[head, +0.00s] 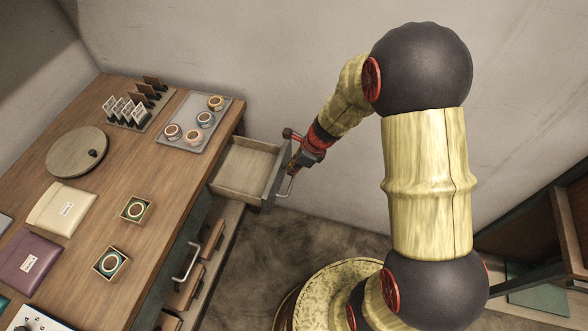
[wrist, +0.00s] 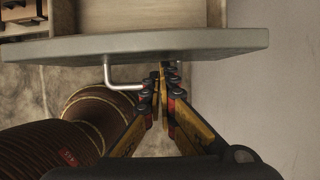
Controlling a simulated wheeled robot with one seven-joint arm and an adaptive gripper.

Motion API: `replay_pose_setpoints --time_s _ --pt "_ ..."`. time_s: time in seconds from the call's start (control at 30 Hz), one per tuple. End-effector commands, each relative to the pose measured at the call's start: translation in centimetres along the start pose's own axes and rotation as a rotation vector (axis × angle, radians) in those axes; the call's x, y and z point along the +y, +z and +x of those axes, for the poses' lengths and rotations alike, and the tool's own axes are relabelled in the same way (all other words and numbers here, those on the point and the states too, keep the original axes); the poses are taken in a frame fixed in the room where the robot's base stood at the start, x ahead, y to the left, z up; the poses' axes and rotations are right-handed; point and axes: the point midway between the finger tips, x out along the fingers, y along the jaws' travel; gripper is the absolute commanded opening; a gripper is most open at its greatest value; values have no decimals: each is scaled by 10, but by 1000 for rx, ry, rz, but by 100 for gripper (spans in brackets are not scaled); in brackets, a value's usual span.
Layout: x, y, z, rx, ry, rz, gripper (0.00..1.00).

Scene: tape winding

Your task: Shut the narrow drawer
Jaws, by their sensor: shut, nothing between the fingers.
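The narrow drawer (head: 246,163) stands pulled out from the far right end of the wooden workbench, and its inside looks empty. Its grey front panel (wrist: 200,43) spans the upper part of the wrist view. A bent metal handle (wrist: 122,86) sticks out from the panel; it also shows in the head view (head: 288,188). My gripper (head: 292,162) is at the outer side of the drawer front, by the handle. In the wrist view my gripper (wrist: 163,75) is shut and empty, with its tips close to the panel beside the handle. I cannot tell whether they touch it.
The workbench (head: 165,190) holds a grey tray (head: 187,142) with tape rolls, a round board (head: 76,152), a card rack (head: 130,112) and small boxes. Below, a wider drawer with a handle (head: 190,262) and brown boxes stands open. The wall is close behind the drawer.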

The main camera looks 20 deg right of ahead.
Motion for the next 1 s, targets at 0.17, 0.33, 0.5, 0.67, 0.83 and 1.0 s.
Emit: replay_pose_setpoints --time_s 0.17,0.33,0.5,0.67,0.83,1.0 --pt "1 20 5 0 3 -4 0" --pt "2 54 17 1 5 -5 0" --pt "2 95 33 1 4 -5 0" --pt "2 130 47 0 3 -5 0" --pt "1 160 59 0 1 -4 0" --pt "1 178 69 0 2 -2 0"
